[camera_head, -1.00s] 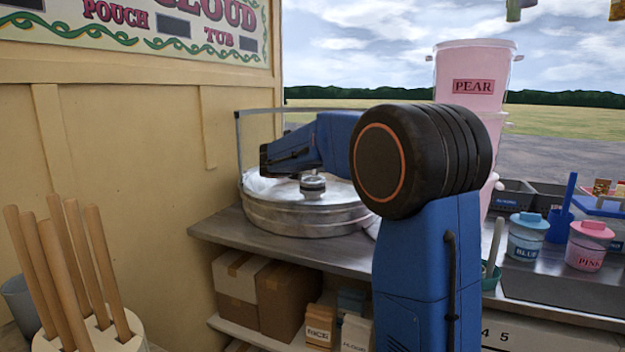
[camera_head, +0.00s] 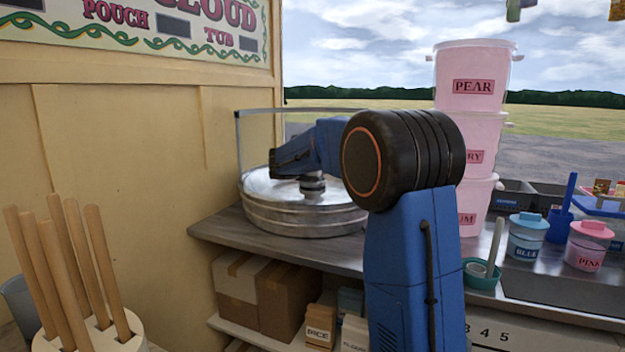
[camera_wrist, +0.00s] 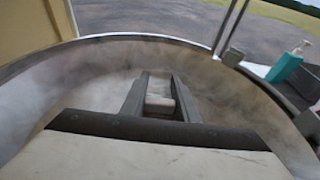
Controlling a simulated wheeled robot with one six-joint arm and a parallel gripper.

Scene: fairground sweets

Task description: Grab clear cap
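My gripper (camera_head: 288,164) is over the round metal pan (camera_head: 300,220) of the floss machine in the head view, close to the dark hub (camera_head: 312,186) in its middle. In the wrist view my gripper's two fingers (camera_wrist: 160,78) stand apart, pointing into the pan (camera_wrist: 240,95). A small pale block (camera_wrist: 159,102) shows between them lower down; I cannot tell what it is or whether it touches them. I cannot make out a clear cap for certain in either view.
A stack of pink tubs (camera_head: 473,88) stands right of my arm. Blue (camera_head: 526,240) and pink (camera_head: 588,248) lidded jars and a teal holder (camera_head: 481,274) are on the counter. A thin frame (camera_head: 238,150) rises behind the pan. Wooden sticks (camera_head: 100,265) stand at front left.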

